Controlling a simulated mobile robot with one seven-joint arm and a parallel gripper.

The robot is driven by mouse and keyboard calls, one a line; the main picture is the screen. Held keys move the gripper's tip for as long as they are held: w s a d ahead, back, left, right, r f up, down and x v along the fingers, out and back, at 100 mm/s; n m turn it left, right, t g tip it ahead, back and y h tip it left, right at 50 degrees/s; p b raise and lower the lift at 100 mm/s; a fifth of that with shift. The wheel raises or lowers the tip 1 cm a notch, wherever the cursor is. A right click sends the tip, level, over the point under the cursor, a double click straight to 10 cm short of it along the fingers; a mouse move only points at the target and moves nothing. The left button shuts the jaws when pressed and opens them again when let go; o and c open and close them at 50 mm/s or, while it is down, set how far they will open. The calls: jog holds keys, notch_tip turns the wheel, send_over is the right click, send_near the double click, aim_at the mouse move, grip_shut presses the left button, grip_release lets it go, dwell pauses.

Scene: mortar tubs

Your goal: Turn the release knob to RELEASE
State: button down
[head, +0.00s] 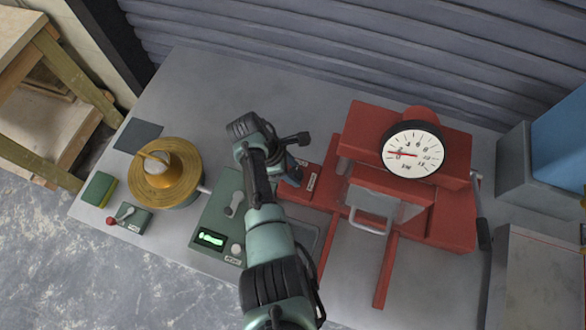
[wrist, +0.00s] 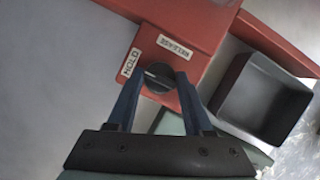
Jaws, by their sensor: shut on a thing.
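The release knob (wrist: 157,78) is a round black knob on a red block (wrist: 188,22). My gripper (wrist: 158,84) is shut on it, one blue finger on each side. The knob's pale pointer line points left, towards the HOLD label (wrist: 130,62). The RELEASE label (wrist: 174,46) lies above and to the right of the knob. In the head view my gripper (head: 294,174) is at the red block left of the press, and it hides the knob.
A red press with a round dial (head: 412,150) stands right of my gripper. A green control box (head: 222,228) and a brass-coloured round vessel (head: 166,190) stand to the left. In the wrist view, a dark open tray (wrist: 262,98) lies right of the fingers.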

jog(key=shift+m+b, duration=0.35)
jog(key=shift+m, duration=0.05)
jog(key=m+b, duration=0.1)
jog(key=m+g+b, duration=0.1)
jog(key=shift+w+f+m, duration=0.15)
jog(key=shift+m, duration=0.25)
jog(key=m+g+b, duration=0.1)
jog(key=m+b, duration=0.1)
jog(key=m+g+y+b, duration=0.1)
jog(key=m+b, duration=0.1)
jog(key=m, duration=0.1)
jog(key=shift+w+m+b, duration=0.15)
jog(key=shift+m+b, duration=0.15)
jog(key=m+g+y+b, duration=0.1)
jog(key=m+b, duration=0.1)
jog(key=m, duration=0.2)
jog(key=shift+d+b, duration=0.15)
jog(key=shift+b, duration=0.15)
jog(key=m+y, duration=0.1)
jog(key=m, duration=0.1)
jog(key=m+y+b, duration=0.1)
jog(key=m, duration=0.1)
jog(key=shift+d+r+m+g, duration=0.1)
jog(key=shift+r+m+g, duration=0.1)
jog(key=shift+m+g, duration=0.15)
jog(key=shift+m, duration=0.25)
jog(key=shift+c, duration=1.5)
grip_release()
